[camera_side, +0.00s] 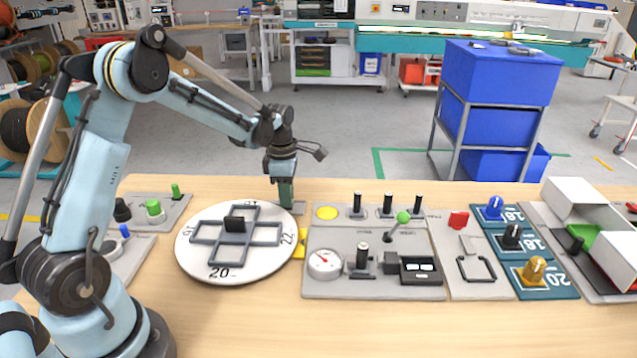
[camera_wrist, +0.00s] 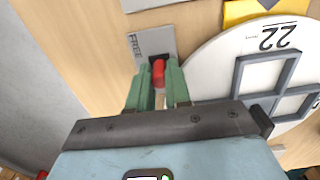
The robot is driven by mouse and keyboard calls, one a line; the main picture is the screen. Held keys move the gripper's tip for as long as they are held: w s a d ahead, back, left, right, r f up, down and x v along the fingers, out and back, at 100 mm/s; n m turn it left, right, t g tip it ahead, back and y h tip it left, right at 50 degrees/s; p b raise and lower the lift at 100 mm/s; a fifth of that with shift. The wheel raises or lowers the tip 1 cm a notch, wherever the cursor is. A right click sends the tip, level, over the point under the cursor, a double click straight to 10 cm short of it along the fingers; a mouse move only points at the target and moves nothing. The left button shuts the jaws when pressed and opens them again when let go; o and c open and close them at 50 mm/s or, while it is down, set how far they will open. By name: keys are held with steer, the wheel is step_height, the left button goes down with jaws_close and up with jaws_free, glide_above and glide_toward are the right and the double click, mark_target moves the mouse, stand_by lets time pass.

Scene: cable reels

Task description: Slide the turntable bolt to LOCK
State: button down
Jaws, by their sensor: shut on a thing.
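The turntable (camera_side: 268,262) is a white disc marked 20 and 22, with a grey cross of square frames on top. It also shows in the wrist view (camera_wrist: 225,68). The bolt's red knob (camera_wrist: 158,72) stands at a small grey plate (camera_wrist: 138,45) beside the disc. The plate reads FREE on its left part; no LOCK label can be read. My gripper (camera_wrist: 157,78) has its green fingers shut on the red knob, one on each side. In the side view my gripper (camera_side: 286,203) points down behind the disc and hides the knob.
A yellow pointer (camera_side: 300,245) sits at the disc's right edge. A grey control panel (camera_side: 335,285) with levers and a gauge (camera_side: 325,263) stands to the right. Green knobs (camera_side: 154,208) are on a plate to the left. Bare wood lies in front.

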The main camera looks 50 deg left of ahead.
steer(key=c, duration=1.1)
jaws_free()
steer(key=shift+s+a, duration=0.45)
steer(key=shift+s, duration=0.1)
step_height(320, 180, up, 7)
steer(key=shift+w, duration=0.2)
steer(key=shift+d, duration=0.1)
